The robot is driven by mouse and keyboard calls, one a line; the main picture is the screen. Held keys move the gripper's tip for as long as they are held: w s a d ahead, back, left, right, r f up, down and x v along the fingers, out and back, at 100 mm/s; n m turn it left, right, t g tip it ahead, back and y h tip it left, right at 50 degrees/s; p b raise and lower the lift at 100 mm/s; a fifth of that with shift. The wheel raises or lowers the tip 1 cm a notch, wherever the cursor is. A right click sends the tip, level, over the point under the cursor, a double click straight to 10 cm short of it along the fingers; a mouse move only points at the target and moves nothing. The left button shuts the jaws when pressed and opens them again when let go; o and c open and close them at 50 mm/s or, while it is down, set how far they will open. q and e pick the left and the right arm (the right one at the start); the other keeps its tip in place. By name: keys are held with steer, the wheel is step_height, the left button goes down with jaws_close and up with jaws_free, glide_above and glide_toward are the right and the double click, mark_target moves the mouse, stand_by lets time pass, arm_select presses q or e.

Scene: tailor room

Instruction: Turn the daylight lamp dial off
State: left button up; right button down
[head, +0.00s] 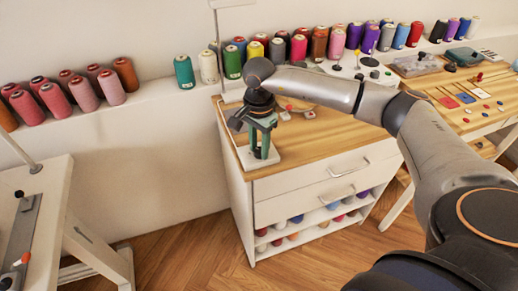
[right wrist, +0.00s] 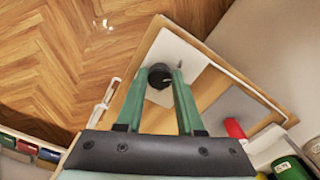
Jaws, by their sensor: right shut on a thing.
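The daylight lamp dial is a round dark knob (right wrist: 160,77) on a white plate (right wrist: 187,58) at the cabinet top's corner. My right gripper (right wrist: 162,74), with green fingers, points down and is shut on the dial, one finger on each side. In the head view my right gripper (head: 262,155) stands over the white plate (head: 270,160), and its fingers hide the dial. A thin white post with a horizontal arm (head: 217,45) rises behind at the cabinet's back left; its link to the plate is unclear. My left gripper is not in view.
The white cabinet (head: 290,187) has drawers and an open shelf of spools. Thread cones line the wall ledge (head: 160,97). A wooden table (head: 455,92) with small items stands right, a white table (head: 50,180) left.

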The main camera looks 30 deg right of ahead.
mark_target(259, 151)
steer(key=shift+n+b, duration=0.35)
steer(key=shift+n, duration=0.75)
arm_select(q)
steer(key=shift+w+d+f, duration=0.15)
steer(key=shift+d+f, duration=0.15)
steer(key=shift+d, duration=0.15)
arm_select(e)
steer(key=shift+n, duration=0.5)
steer(key=shift+r, duration=0.1)
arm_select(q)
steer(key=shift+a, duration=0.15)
arm_select(e)
steer(key=c, duration=0.5)
jaws_free()
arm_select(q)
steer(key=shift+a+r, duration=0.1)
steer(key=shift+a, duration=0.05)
arm_select(e)
step_height(259, 151, up, 12)
steer(key=shift+r, duration=0.25)
